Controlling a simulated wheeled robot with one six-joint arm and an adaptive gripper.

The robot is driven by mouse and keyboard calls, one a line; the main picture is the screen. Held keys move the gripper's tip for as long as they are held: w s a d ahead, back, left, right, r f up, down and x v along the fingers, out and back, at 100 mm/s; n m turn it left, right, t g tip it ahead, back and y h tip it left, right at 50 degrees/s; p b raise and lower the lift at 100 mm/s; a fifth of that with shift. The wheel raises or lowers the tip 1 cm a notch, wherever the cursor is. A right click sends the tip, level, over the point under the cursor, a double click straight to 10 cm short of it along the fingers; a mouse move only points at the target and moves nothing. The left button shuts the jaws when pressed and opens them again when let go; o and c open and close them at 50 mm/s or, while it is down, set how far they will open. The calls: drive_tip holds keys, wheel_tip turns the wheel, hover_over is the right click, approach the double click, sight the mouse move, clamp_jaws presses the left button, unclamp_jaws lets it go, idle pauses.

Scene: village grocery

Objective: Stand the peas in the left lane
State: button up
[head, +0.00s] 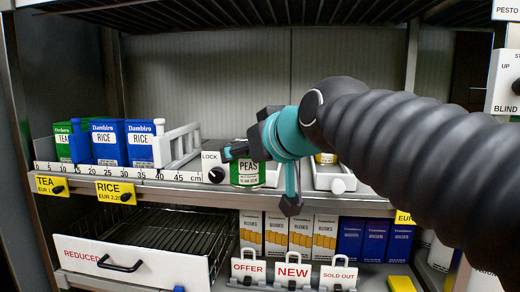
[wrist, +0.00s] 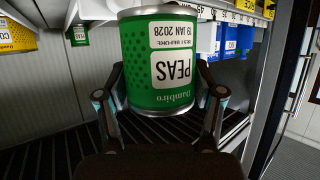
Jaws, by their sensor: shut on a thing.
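The green peas can (head: 248,173) is upright in the head view, at the shelf's front edge just right of the black LOCK knob. My gripper (head: 254,150) is shut on it from the front right. In the wrist view, which is upside down, the peas can (wrist: 160,62) fills the middle between my two fingers. I cannot tell whether its base touches the shelf. The left lane (head: 211,160), with the LOCK plate, is partly hidden by my gripper and the can.
A white rack (head: 180,146) and blue rice boxes (head: 108,143) stand to the left. A small green can (wrist: 80,36) shows farther back in the wrist view. Below are a REDUCED drawer (head: 130,265), sign clips and several cartons (head: 276,232).

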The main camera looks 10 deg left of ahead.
drive_tip(key=w+d+p, duration=0.1)
drive_tip(key=w+p, duration=0.3)
drive_tip(key=w, duration=2.9)
wheel_tip(320, 180, down, 4)
drive_tip(key=b, duration=0.4)
drive_tip(key=shift+f, duration=0.45)
drive_tip(key=o, duration=1.4)
drive_tip(key=shift+o, duration=0.2)
